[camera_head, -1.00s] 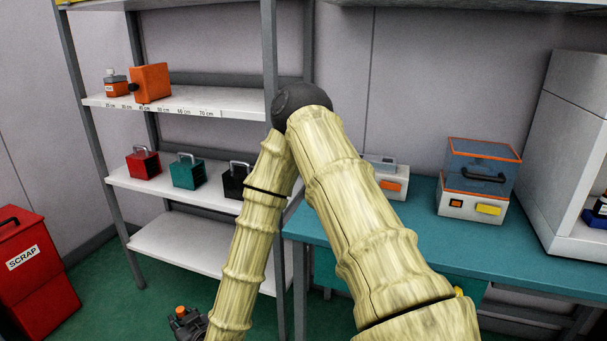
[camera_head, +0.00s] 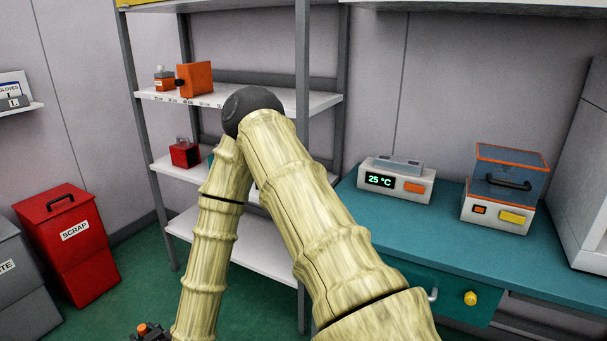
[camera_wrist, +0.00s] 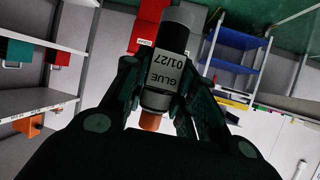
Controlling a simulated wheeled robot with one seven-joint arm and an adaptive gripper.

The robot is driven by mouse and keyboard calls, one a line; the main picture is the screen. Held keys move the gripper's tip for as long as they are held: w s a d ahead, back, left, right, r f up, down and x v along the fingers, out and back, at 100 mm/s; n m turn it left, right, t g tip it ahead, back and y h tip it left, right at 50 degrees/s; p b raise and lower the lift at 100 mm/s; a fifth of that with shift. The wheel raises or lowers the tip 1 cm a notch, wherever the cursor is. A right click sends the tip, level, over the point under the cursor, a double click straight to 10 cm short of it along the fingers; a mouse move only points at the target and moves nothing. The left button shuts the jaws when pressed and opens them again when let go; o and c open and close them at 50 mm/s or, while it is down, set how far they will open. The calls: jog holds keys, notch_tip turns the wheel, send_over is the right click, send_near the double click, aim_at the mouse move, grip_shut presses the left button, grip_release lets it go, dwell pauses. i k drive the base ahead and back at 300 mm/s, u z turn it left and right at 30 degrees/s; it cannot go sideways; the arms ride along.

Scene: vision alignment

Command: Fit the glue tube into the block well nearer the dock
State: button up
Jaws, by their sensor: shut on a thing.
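The glue tube (camera_wrist: 164,72) is a dark cylinder with a pale label reading GLUE 01/27, a grey end and an orange cap, in the wrist view. My gripper (camera_wrist: 162,88) is shut on it, one finger on each side. In the head view my gripper (camera_head: 150,334) shows only as a dark piece at the bottom edge, with a bit of orange by it. I cannot make out a block with wells or a dock in either view.
A teal bench (camera_head: 400,230) at the right holds a device reading 25 °C (camera_head: 398,181) and a blue-lidded box (camera_head: 505,190). A white shelf rack (camera_head: 250,240) stands behind my arm. A red SCRAP bin (camera_head: 70,240) stands left. Green floor lies between bin and rack.

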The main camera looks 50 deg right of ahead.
aim_at(412, 169)
jog(key=k, duration=1.6)
jog(key=z, duration=1.7)
jog(key=i, duration=0.5)
jog(key=u, duration=0.05)
